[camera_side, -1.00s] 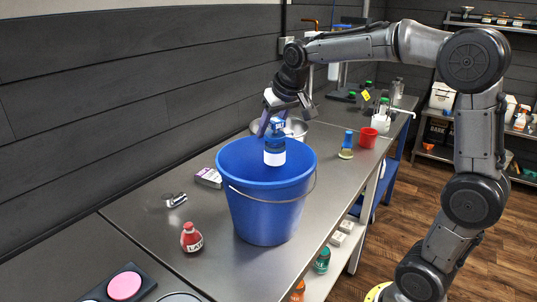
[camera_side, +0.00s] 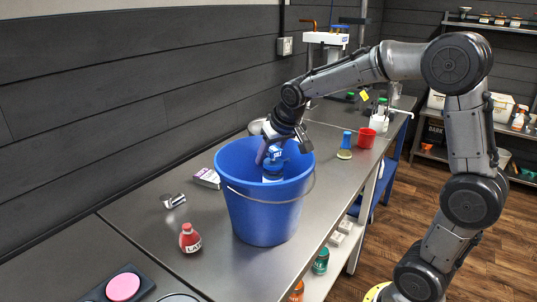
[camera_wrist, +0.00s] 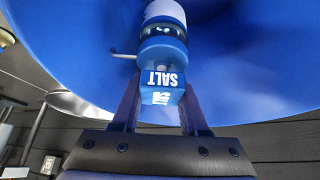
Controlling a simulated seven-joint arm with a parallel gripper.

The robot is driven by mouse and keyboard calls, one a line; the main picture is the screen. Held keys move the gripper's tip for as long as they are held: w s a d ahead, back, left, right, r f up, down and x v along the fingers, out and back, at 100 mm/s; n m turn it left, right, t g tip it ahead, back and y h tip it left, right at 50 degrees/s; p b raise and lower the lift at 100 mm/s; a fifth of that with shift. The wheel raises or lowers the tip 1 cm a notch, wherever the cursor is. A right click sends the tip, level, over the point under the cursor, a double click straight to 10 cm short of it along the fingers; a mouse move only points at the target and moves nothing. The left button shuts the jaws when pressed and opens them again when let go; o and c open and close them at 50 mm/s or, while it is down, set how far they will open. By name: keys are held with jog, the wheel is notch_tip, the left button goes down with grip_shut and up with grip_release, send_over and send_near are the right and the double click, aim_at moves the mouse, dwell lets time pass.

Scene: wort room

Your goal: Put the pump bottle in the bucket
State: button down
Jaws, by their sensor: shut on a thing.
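My gripper (camera_side: 272,154) is at the bucket's mouth, pointing down and shut on the pump bottle (camera_side: 273,169). The bottle is blue with a white band, and its lower part is hidden by the bucket's front wall. In the wrist view my gripper (camera_wrist: 160,105) has a finger on each side of the bottle's top, which reads SALT.
On the bench are a red labelled bottle (camera_side: 190,241), a small box (camera_side: 207,178), a metal piece (camera_side: 173,201), a blue-topped flask (camera_side: 345,147) and a red cup (camera_side: 366,138). A metal bowl (camera_side: 257,126) is behind the bucket.

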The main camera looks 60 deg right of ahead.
jog(key=shift+f, duration=0.45)
jog(key=c, duration=0.7)
grip_release()
jog(key=shift+f, duration=0.1)
jog(key=shift+r, duration=0.3)
jog(key=v, duration=1.2)
jog(key=s+a+f+n+y, duration=0.1)
jog(key=s+a+f, duration=0.3)
jog(key=s, duration=0.6)
jog(key=s+a+f+n+y, duration=0.1)
jog(key=s+a+f+n, duration=0.2)
jog(key=s, duration=0.6)
jog(key=shift+s+a+f+n, duration=0.3)
jog(key=shift+s+a+f, duration=0.05)
jog(key=shift+a+f, duration=0.65)
